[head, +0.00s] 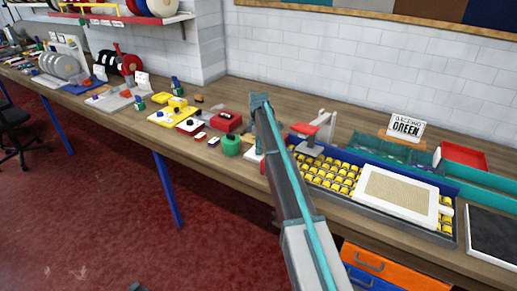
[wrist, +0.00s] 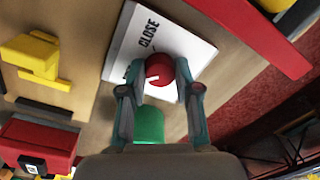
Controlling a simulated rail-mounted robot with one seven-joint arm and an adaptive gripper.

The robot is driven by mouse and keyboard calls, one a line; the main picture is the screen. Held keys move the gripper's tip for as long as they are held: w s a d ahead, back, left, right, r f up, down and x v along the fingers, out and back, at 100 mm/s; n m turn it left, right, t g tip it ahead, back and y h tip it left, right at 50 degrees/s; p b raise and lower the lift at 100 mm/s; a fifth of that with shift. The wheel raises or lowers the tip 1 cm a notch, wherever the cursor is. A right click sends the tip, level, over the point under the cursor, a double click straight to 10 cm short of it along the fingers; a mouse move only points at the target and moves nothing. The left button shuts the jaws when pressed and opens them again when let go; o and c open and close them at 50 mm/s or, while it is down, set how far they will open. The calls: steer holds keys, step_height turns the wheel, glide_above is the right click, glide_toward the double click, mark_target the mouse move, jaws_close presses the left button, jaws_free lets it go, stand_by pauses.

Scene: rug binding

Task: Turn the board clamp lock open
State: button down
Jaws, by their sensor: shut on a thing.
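A round red knob (wrist: 160,71) with a white pointer line sits on a white plate (wrist: 144,38) in the wrist view. The word CLOSE is printed on the plate, and other lettering is partly covered. My gripper (wrist: 160,86) is shut on the knob, with one finger on each side of it. The pointer line shows between the fingers. In the head view, my arm hides the knob and most of the plate, and a white corner (head: 251,155) of it shows left of the arm.
A green roll (head: 231,145) stands close to the plate, also in the wrist view (wrist: 149,125). Red and yellow boxes (head: 190,125) lie to the left. Right of my arm are a red-topped clamp (head: 305,130) and a white-framed board (head: 378,207) on yellow blocks.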

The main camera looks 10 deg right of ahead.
steer(key=shift+n, duration=0.5)
steer(key=c, duration=0.8)
jaws_free()
steer(key=r, duration=1.2)
steer(key=shift+w, duration=0.3)
